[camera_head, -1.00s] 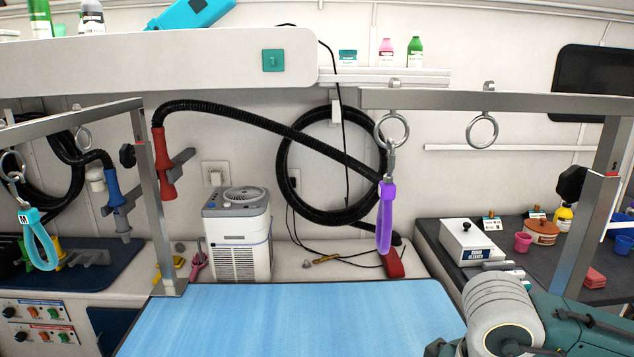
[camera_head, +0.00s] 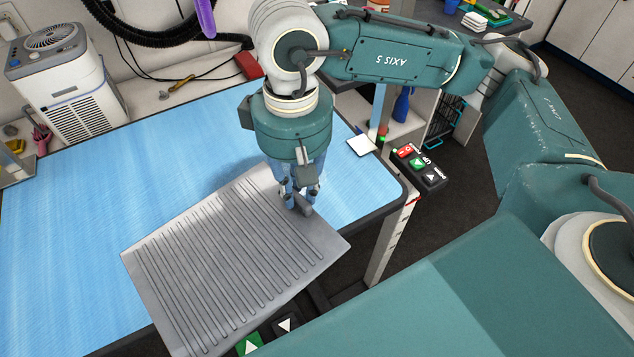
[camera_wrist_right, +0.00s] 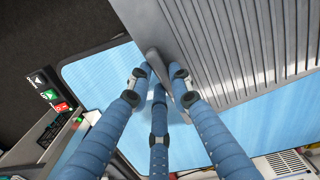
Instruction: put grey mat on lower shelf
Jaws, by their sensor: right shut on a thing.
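The grey mat (camera_head: 235,260) is a ribbed rectangular sheet in the head view, with a small grip at its far-right edge. My right gripper (camera_head: 300,198) points down and is shut on that grip. In the right wrist view, the blue fingers (camera_wrist_right: 165,88) close around the grip, and the ribbed mat (camera_wrist_right: 245,50) extends to the upper right. The mat is over the near edge of the blue table (camera_head: 90,215); whether it touches the table is unclear. A pale shelf-like surface (camera_head: 403,128) shows low under the dark counter; I cannot tell if it is the lower shelf. My left gripper is not in view.
A button box (camera_head: 420,167) sits at the table's right corner by a metal leg (camera_head: 393,235). A white dryer unit (camera_head: 68,85) stands behind the table. A blue bottle (camera_head: 402,104) and wire basket (camera_head: 446,118) are under the counter. Dark floor lies right.

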